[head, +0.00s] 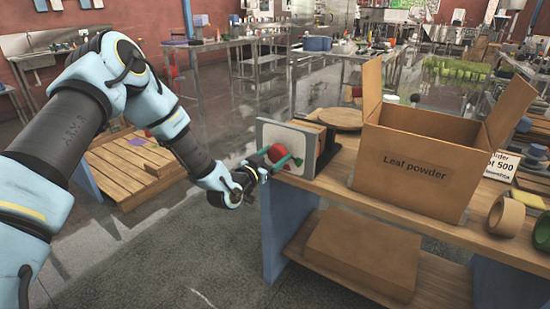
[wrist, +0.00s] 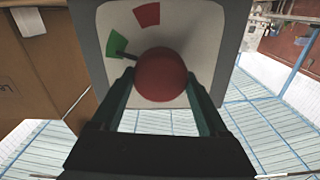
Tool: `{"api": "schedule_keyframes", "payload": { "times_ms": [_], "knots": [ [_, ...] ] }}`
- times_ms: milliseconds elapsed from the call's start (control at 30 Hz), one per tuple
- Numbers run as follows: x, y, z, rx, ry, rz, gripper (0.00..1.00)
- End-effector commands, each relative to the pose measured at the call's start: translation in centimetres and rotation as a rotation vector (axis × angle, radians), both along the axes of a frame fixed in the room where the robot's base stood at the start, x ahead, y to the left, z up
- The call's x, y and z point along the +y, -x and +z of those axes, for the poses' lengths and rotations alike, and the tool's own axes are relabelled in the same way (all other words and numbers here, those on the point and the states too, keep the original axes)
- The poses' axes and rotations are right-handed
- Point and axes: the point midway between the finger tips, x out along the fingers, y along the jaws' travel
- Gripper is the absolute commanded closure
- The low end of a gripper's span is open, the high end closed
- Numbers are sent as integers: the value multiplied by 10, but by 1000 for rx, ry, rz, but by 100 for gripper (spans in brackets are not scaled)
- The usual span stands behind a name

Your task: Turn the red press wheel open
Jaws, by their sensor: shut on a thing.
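The red press wheel (head: 278,153) is a round red knob on the front of a pale panel (head: 302,140) at the left end of the wooden bench. In the wrist view the red wheel (wrist: 162,76) sits in front of a white dial face (wrist: 185,30) with a green mark (wrist: 115,46) and a red mark (wrist: 147,14). A dark pointer (wrist: 126,54) reaches from behind the wheel toward the green mark. My gripper (head: 272,158) is shut on the wheel, one finger on each side of it. The wheel's rear is hidden.
A cardboard box marked "Leaf powder" (head: 415,160) stands open on the bench (head: 345,187), right of the panel. A round wooden board (head: 338,118) lies behind. Tape rolls (head: 507,216) are at the right. A low wooden platform (head: 125,165) is on the floor at left.

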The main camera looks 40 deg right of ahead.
Motion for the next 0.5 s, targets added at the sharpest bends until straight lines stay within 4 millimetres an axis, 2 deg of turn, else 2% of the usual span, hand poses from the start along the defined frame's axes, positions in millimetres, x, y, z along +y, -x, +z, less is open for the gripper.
{"api": "schedule_keyframes", "payload": {
  "times_ms": [500],
  "knots": [
    [1, -3, -5, 419, 111, 2, 78]
  ]
}}
